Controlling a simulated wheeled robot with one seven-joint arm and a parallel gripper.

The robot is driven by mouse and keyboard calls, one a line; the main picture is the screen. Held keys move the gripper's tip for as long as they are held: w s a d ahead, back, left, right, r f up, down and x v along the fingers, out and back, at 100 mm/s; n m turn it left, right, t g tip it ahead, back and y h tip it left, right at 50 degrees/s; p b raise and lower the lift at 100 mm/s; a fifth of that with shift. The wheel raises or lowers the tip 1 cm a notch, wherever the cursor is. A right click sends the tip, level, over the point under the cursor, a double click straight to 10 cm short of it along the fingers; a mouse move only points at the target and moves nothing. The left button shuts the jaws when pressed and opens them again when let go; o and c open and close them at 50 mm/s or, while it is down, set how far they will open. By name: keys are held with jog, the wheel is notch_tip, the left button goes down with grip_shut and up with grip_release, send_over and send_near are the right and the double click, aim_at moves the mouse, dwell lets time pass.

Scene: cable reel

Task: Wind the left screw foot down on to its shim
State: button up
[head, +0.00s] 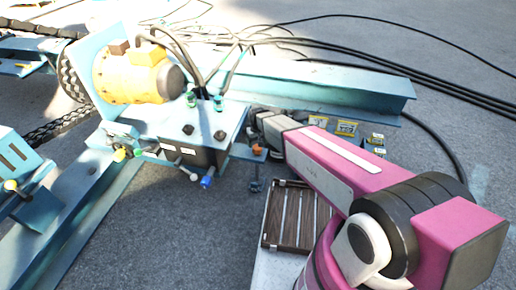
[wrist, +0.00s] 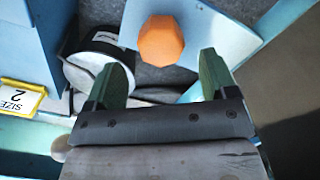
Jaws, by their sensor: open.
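The screw foot shows in the head view as an orange head (head: 257,150) on a blue bracket, with a thin dark screw and small foot (head: 256,186) below. In the wrist view its orange six-sided head (wrist: 161,41) lies just beyond my fingertips, roughly centred between them on a light blue plate (wrist: 212,28). My gripper (wrist: 162,72) is open, its two green fingers apart and empty. In the head view my arm hides most of the gripper. I cannot make out a shim under the foot.
A blue frame beam (head: 330,88) runs behind my arm, with several yellow size labels (head: 346,127) near it. A slatted brown panel (head: 296,217) lies in front. A yellow motor (head: 130,77) stands on the frame at left. A grey-white round part (wrist: 97,60) sits beside my left finger.

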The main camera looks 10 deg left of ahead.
aim_at(257, 147)
jog(key=shift+f, duration=2.25)
jog(key=c, duration=0.9)
